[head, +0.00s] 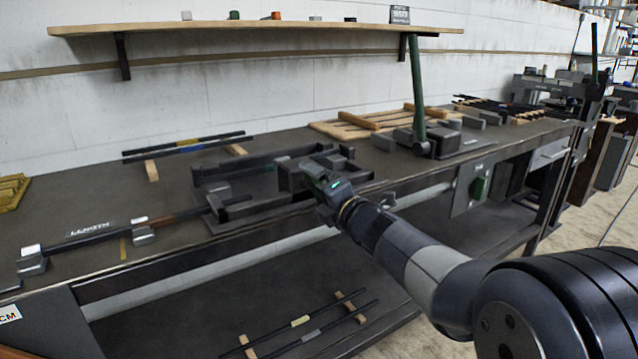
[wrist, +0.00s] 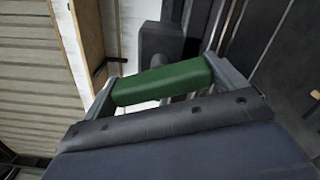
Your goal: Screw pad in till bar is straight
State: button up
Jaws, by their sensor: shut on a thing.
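My gripper (head: 322,180) is at the dark metal bending frame (head: 262,206) on the bench. In the wrist view its two grey fingers (wrist: 166,84) stand at either end of a green handle (wrist: 160,84) and are shut on it. A dark block (wrist: 158,42) with a short shaft shows beyond the handle. In the head view my gripper hides most of the handle. A long dark bar (head: 178,216) with a brownish stretch runs from the left toward the frame. I cannot pick out the pad, and I cannot tell how straight the bar is.
Grey blocks (head: 144,236) support the bar at left by a LENGTH label. An upright green lever (head: 416,90) stands on a machine to the right. Spare bars (head: 185,146) lie behind on wooden strips. A shelf (head: 250,28) hangs above. A green knob (head: 478,187) is on the front panel.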

jog(key=m+p, duration=0.2)
jog(key=m, duration=0.2)
jog(key=shift+m, duration=0.4)
jog(key=m+p, duration=0.3)
jog(key=m, duration=0.2)
jog(key=shift+r, duration=0.1)
jog(key=m+p, duration=0.3)
jog(key=m, duration=0.2)
jog(key=shift+m, duration=0.4)
jog(key=m+p, duration=0.3)
jog(key=m, duration=0.1)
jog(key=shift+m, duration=0.3)
jog(key=m+p, duration=0.2)
jog(key=m, duration=0.2)
jog(key=shift+m, duration=0.3)
jog(key=m+p, duration=0.2)
jog(key=m, duration=0.3)
jog(key=shift+p, duration=0.3)
jog(key=m+p, duration=0.2)
jog(key=m, duration=0.3)
jog(key=shift+m, duration=0.4)
jog(key=m+p, duration=0.1)
jog(key=m, duration=0.3)
jog(key=shift+m+p, duration=0.4)
